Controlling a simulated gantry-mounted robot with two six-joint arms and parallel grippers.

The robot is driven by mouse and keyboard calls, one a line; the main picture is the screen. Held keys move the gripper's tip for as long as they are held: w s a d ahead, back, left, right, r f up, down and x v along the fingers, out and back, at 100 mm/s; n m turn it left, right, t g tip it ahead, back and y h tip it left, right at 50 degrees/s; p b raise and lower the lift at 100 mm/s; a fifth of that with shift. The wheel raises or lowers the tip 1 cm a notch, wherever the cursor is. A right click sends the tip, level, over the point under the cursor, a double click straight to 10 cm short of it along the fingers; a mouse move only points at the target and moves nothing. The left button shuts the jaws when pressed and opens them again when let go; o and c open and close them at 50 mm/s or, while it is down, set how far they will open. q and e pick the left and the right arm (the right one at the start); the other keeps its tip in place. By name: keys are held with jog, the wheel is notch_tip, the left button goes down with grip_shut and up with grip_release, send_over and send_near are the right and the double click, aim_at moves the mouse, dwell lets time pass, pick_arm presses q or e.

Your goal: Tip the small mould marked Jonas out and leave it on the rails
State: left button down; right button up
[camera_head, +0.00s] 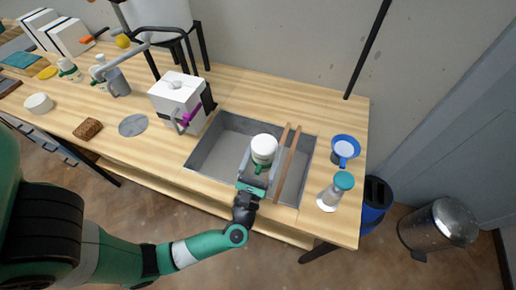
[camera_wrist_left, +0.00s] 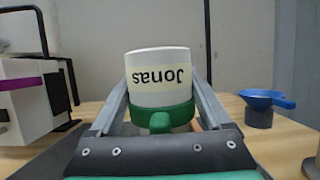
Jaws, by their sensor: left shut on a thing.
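The small white mould marked Jonas (camera_head: 264,146) is between the fingers of my left gripper (camera_head: 257,170), above the grey sink basin (camera_head: 213,152). In the left wrist view the mould (camera_wrist_left: 158,75) shows its Jonas label upside down, with a green band (camera_wrist_left: 160,118) at its lower end. The mould is turned over, its white end up. The gripper's fingers (camera_wrist_left: 160,105) are shut on its sides. Its underside and any contents are hidden. Two wooden rails (camera_head: 289,160) lie across the basin, just right of the mould. My right gripper is not in view.
A grey disc (camera_head: 133,125) and brown sponge (camera_head: 88,129) lie further left. The rails' right part looks clear.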

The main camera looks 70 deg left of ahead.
pick_arm(q)
jog(key=shift+w+d+f+b, duration=0.65)
jog(key=shift+w+d+b, duration=0.15)
jog(key=shift+w+b, duration=0.05)
jog(key=shift+w+d+f+b, duration=0.6)
jog(key=shift+w+d+b, duration=0.15)
jog(key=shift+w+b, duration=0.05)
jog(key=shift+f+b, duration=0.3)
grip_release()
